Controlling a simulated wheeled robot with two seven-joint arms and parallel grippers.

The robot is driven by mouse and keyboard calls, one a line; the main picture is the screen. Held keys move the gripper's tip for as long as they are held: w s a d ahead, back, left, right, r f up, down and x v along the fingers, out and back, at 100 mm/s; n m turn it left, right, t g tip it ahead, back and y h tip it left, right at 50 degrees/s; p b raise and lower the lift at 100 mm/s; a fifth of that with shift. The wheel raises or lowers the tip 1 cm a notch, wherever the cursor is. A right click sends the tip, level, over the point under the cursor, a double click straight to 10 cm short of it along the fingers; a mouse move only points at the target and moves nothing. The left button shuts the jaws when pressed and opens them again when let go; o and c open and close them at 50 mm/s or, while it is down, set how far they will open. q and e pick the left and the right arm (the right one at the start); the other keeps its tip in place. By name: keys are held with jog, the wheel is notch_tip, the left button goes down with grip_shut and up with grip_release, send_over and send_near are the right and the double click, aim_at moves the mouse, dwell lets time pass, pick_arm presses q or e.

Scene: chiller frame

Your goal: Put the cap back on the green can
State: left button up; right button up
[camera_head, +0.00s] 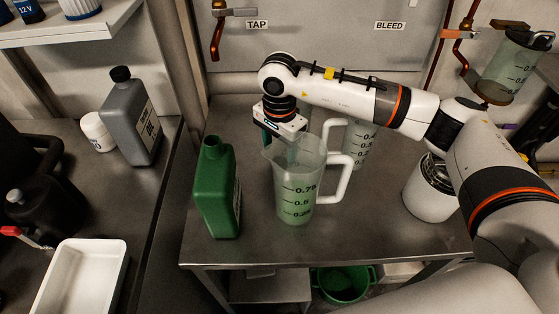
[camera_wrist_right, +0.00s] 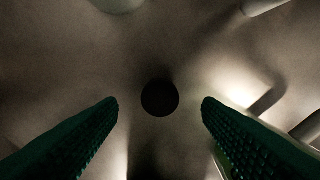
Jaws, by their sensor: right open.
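The green can (camera_head: 215,190) stands upright at the left of the steel table, its neck bare at the top. My right gripper (camera_head: 286,140) points down behind the measuring jug, which partly hides its fingers. In the right wrist view the two green fingers (camera_wrist_right: 160,108) are apart with nothing held. A dark round disc, which looks like the cap (camera_wrist_right: 160,98), lies on the grey surface below, centred between and just beyond the fingertips. The cap is not visible in the head view. My left gripper is out of view.
A clear measuring jug (camera_head: 298,190) with greenish liquid stands right of the can, close to my gripper. Another jug (camera_head: 360,145) is behind it. A white canister (camera_head: 430,190) stands at the right. The front of the steel table (camera_head: 290,245) is clear.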

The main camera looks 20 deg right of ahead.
jog(key=shift+f, duration=1.75)
jog(key=c, duration=1.1)
